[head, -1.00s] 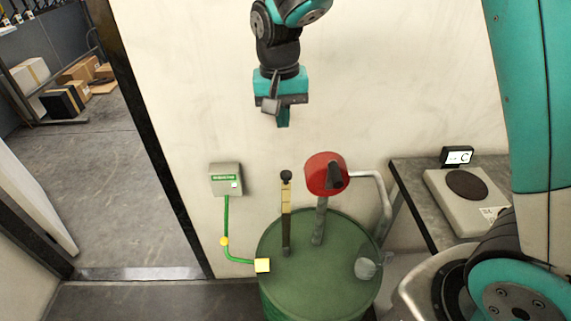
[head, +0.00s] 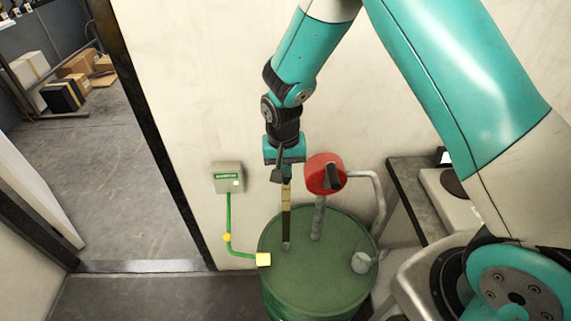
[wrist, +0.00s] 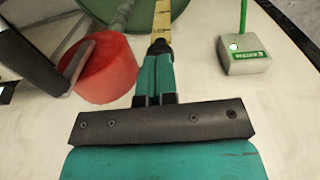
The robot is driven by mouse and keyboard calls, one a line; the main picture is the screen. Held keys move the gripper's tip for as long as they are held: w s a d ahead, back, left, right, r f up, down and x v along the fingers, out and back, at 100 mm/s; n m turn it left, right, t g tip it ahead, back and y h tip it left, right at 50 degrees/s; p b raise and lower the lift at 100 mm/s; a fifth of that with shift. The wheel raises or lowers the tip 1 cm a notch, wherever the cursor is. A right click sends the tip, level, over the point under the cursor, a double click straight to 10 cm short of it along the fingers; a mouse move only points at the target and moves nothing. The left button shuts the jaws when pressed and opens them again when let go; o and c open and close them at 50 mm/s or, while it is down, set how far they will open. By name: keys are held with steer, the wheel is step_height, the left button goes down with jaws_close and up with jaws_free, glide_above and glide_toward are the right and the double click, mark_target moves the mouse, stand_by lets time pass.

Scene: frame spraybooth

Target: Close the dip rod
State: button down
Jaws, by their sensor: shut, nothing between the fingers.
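The dip rod (head: 286,212) stands upright out of the top of the green drum (head: 335,275), with a pale yellow upper part and a darker lower part. Its top end is hidden behind my gripper in the head view. In the wrist view the rod (wrist: 162,20) shows its dark knob right at my fingertips. My gripper (head: 286,178) points down at the rod's top, with its fingers (wrist: 156,60) together and empty. I cannot tell whether the fingertips touch the knob.
A red round part (head: 322,174) on a grey post stands just right of the rod. A grey box (head: 228,178) with a green label is on the wall at left, with a green line to the drum. A bench (head: 408,190) is at right.

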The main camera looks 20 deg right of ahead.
steer(key=shift+f, duration=0.1)
step_height(320, 180, down, 29)
steer(key=b, duration=2)
steer(key=shift+f, duration=0.1)
steer(key=shift+f+b, duration=0.3)
steer(key=shift+f, duration=0.05)
steer(key=shift+s+f, duration=0.1)
step_height(320, 180, up, 15)
steer(key=p, duration=0.2)
steer(key=shift+a, duration=0.4)
